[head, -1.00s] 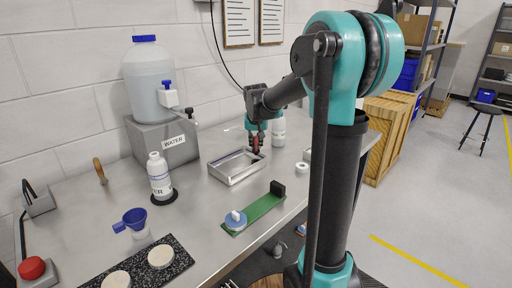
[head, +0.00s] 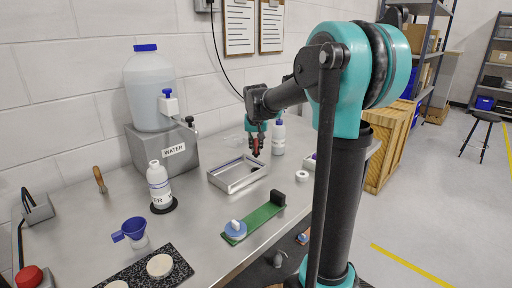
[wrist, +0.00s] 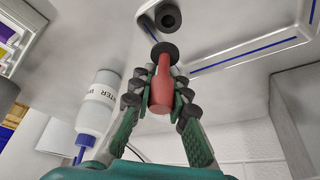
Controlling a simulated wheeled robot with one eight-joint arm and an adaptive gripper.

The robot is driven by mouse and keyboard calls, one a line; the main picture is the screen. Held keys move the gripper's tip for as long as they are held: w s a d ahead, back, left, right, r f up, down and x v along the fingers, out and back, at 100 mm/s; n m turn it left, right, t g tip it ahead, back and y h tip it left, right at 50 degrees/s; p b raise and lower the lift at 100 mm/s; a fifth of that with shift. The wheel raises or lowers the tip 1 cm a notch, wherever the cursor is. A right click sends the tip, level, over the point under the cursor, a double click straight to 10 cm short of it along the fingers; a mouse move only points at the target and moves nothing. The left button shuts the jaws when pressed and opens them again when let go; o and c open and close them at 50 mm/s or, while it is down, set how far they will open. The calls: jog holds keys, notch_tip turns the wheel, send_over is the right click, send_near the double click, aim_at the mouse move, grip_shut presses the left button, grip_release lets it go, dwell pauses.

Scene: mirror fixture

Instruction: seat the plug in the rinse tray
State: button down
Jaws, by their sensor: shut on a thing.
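My gripper (head: 256,148) is shut on the red plug; it also shows in the wrist view (wrist: 160,90). The plug (wrist: 162,85) has a red bottle-shaped body with a black disc at its far end. The metal rinse tray (head: 228,186) lies on the bench under my gripper; its pale floor with blue lines shows in the wrist view (wrist: 225,30). A dark round drain (wrist: 168,17) shows near one end of the tray. In the wrist view the disc appears just below the drain, apart from it. Its height above the tray is hard to tell.
A white bottle (head: 279,138) stands close behind my gripper. A white ring (head: 302,176) lies right of the tray. A green board (head: 262,217) with a black block lies in front. A labelled bottle (head: 158,184) and the water container (head: 150,90) stand left.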

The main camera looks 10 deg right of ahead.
aim_at(256, 141)
jog(key=shift+f, duration=0.1)
jog(key=shift+f, duration=2.3)
jog(key=shift+f, duration=1.05)
dwell(3.0)
jog(key=c, duration=1.4)
grip_release()
jog(key=v, duration=1.2)
